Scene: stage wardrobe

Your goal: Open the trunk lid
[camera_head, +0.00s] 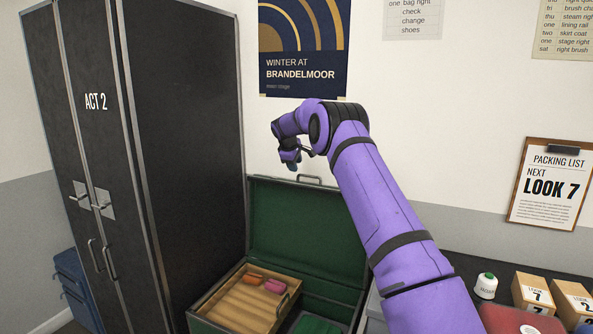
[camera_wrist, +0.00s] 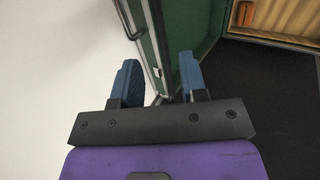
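The green-lined trunk lid (camera_head: 308,226) stands raised and upright at the back of the open trunk (camera_head: 222,326). A metal handle (camera_head: 302,177) is on its upper edge. My gripper (camera_head: 290,161) is just above that edge, close to the handle. In the wrist view my gripper (camera_wrist: 158,62) has its two blue fingers apart with nothing clamped. The lid's metal-trimmed edge (camera_wrist: 158,50) runs through the gap between the fingers; I cannot tell whether they touch it. The handle (camera_wrist: 125,18) shows left of that edge.
Inside the trunk is a wooden tray (camera_head: 240,315) with orange and pink rolls. A tall black wardrobe (camera_head: 190,130) stands close on the left. A white wall is behind the lid. Boxes (camera_head: 532,292) and a spool (camera_head: 486,286) stand on the right.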

